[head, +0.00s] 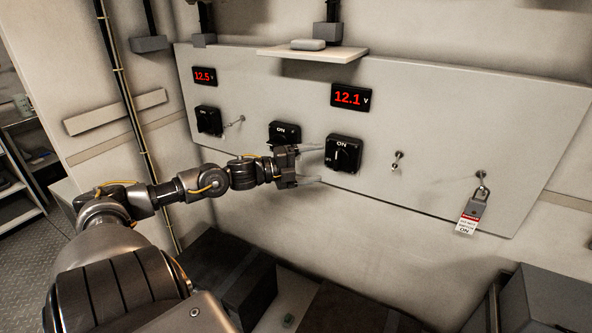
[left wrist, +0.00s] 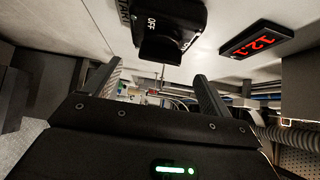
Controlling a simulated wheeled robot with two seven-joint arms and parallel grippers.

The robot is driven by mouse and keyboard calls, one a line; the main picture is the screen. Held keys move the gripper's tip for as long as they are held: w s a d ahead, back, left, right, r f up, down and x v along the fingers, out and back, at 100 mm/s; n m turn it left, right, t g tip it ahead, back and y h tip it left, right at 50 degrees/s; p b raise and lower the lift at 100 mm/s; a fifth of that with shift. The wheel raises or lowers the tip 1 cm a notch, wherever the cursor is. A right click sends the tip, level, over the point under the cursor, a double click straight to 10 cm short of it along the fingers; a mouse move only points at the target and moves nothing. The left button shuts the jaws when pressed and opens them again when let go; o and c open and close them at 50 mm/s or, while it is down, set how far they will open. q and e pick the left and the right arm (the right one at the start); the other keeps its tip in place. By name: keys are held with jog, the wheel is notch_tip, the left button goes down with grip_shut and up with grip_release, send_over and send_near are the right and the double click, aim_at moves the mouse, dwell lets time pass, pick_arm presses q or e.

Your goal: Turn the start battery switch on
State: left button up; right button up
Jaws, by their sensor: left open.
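The start battery switch (head: 343,153) is a black rotary switch on the pale panel, below the red 12.1 V display (head: 351,96). In the left wrist view its black knob (left wrist: 165,45) shows near the top, with OFF and ON marks and part of a START label. I cannot tell the knob's setting for sure. My left gripper (head: 314,164) is open and empty, just left of this switch, with its fingers pointing at it. In the left wrist view the two fingers (left wrist: 155,82) are spread below the knob and seem apart from it.
Two other black switches, one at the left (head: 208,120) and one in the middle (head: 285,133), sit on the panel (head: 420,110). A small toggle (head: 397,161) and a padlock with a tag (head: 477,207) are to the right. A shelf (head: 313,54) juts out above.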

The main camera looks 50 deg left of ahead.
pick_arm(q)
jog(key=shift+v, duration=2.45)
